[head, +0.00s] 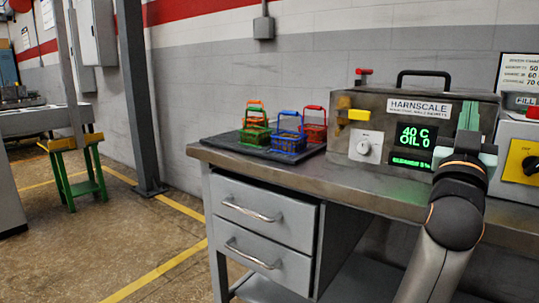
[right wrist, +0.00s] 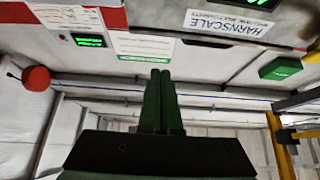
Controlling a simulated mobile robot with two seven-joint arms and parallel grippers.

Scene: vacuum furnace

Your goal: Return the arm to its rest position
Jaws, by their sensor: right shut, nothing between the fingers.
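My right arm rises from the lower right of the head view, in front of the bench. Its right gripper (head: 468,117) points upward before the right end of the HARNSCALE unit (head: 345,109), beside the green display. In the right wrist view the two green fingers (right wrist: 160,78) lie together, shut with nothing between them. That view is turned over, with the HARNSCALE label inverted at the top. I cannot tell the exact gap between the gripper and the unit's front. My left gripper is not in view.
A steel bench (head: 285,172) with two drawers carries the unit. A dark tray (head: 224,142) with small coloured wire baskets stands at its left. A grey box with a yellow panel (head: 521,160) stands right of the gripper. Open floor lies left of the bench.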

